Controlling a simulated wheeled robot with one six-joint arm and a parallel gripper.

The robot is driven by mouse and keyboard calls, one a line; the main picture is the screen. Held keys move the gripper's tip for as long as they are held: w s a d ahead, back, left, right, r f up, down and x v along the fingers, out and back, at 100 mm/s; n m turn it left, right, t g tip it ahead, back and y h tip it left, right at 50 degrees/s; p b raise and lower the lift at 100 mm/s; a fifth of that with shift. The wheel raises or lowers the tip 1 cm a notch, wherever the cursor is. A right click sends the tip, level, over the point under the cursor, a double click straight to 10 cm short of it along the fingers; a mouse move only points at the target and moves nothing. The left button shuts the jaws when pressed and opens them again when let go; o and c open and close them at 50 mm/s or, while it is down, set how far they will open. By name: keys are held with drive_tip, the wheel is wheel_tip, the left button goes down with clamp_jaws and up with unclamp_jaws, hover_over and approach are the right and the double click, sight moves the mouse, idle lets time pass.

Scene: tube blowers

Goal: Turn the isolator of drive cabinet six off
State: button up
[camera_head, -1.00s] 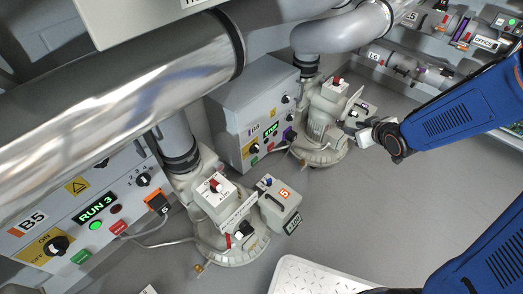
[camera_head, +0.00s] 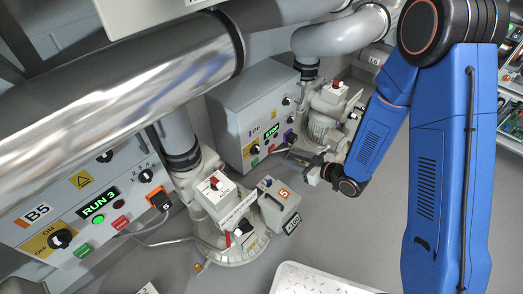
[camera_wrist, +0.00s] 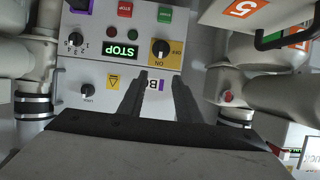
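The grey drive cabinet (camera_head: 228,110) with a green STOP display stands at mid-picture in the head view. Its front panel (camera_wrist: 132,75) fills the upper middle of the wrist view, upside down. The isolator is a black rotary knob (camera_wrist: 160,47) on a yellow ON/OFF plate; it also shows in the head view (camera_head: 255,149). Its exact setting is hard to read. The cabinet label begins with B; a finger hides the rest. My gripper (camera_wrist: 160,75) is open and empty, its fingertips apart in front of the panel, just below the knob in the wrist view.
Cabinet B5 (camera_head: 75,215), showing RUN 3, stands at left with a similar knob. A blower (camera_head: 235,225) with a grey box marked 5 (camera_head: 280,203) stands in front. Another blower (camera_head: 325,110) is beside the STOP cabinet. Large pipes (camera_head: 120,95) run overhead.

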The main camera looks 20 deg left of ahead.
sight(258, 148)
drive_tip(key=x, duration=1.7)
drive_tip(key=shift+a, duration=0.2)
clamp_jaws()
